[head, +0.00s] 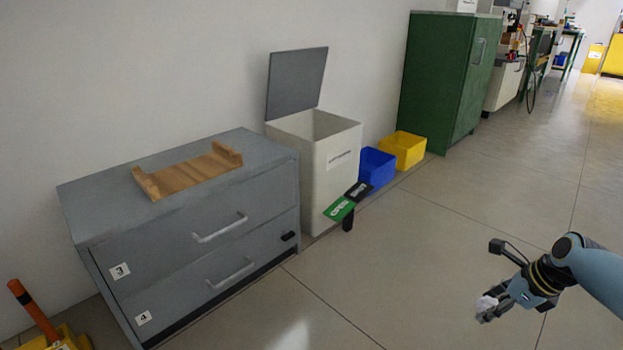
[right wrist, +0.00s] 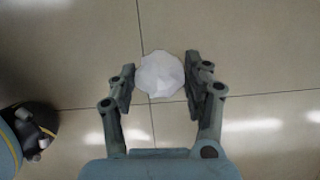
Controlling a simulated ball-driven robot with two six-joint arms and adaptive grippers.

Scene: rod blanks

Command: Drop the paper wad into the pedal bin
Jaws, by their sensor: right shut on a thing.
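The white paper wad (head: 486,304) is between the fingers of my right gripper (head: 490,309), held above the floor at the lower right of the head view. In the right wrist view the crumpled wad (right wrist: 160,74) sits between the two fingertips of the gripper (right wrist: 158,88), which is shut on it. The white pedal bin (head: 322,180) stands against the wall with its grey lid (head: 297,82) raised. Its top is open and its inside floor is hidden. A dark pedal (head: 348,220) and a green tag (head: 339,209) show at its front. My left gripper is not in view.
A grey drawer cabinet (head: 215,255) with a wooden tray (head: 187,175) on top stands left of the bin. Blue (head: 376,167) and yellow (head: 403,149) boxes sit to its right, then a green cabinet (head: 437,85). The floor between gripper and bin is clear.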

